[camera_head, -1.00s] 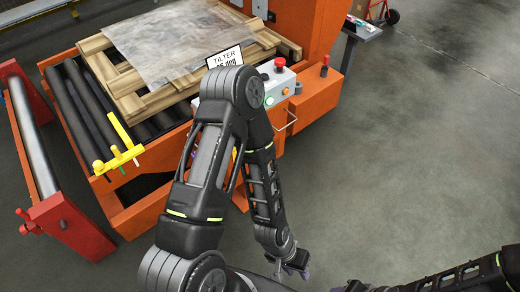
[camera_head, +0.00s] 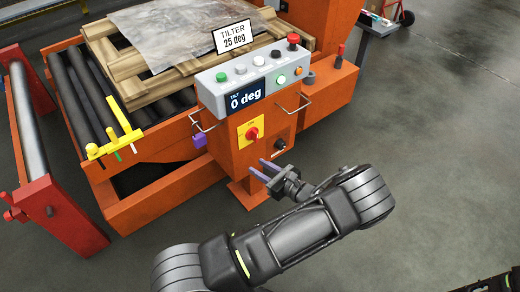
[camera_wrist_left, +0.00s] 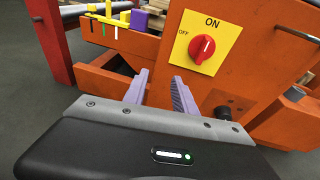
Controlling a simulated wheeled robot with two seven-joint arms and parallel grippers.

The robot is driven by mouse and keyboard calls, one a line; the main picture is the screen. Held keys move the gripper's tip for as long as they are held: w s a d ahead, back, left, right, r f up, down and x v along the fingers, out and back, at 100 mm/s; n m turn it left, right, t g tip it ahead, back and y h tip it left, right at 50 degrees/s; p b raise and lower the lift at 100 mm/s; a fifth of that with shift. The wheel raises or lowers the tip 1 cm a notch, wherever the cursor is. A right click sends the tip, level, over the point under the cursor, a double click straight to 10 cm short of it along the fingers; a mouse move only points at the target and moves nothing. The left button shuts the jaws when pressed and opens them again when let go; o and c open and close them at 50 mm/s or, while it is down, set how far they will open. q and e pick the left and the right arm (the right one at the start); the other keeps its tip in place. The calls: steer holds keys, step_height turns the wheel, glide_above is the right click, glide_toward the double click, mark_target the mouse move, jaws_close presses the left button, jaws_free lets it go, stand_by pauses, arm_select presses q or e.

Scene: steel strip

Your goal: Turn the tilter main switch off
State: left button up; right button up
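The tilter main switch is a red rotary knob (camera_head: 252,133) on a yellow plate (camera_head: 243,127), on the front of the orange control cabinet (camera_head: 222,147). In the left wrist view the knob (camera_wrist_left: 202,49) has its white mark pointing up, roughly at the ON label; OFF is at the left of the plate. My left gripper (camera_head: 264,170) is open and empty, with its purple fingers apart. It is in front of the cabinet, below the switch and not touching it. In the left wrist view the knob is beyond and right of the fingertips (camera_wrist_left: 158,78). My right gripper is out of view.
Above the switch is a grey button panel (camera_head: 255,68) with a "0 deg" display (camera_head: 246,99) and a red mushroom button (camera_head: 293,40). Wire handles flank the cabinet. Open floor (camera_head: 420,130) lies right.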

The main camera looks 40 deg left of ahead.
mark_target(255, 136)
arm_select(q)
steer(key=w+d+r+m+t+y, duration=0.1)
steer(key=w+d+r+t, duration=0.1)
steer(key=w+r, duration=0.3)
steer(key=shift+w+m+t+y, duration=0.2)
steer(key=shift+m+t+y, duration=0.2)
steer(key=shift+a, duration=0.2)
steer(key=x, duration=0.7)
steer(key=shift+a+b, duration=0.3)
steer(key=shift+w, duration=0.1)
jaws_close()
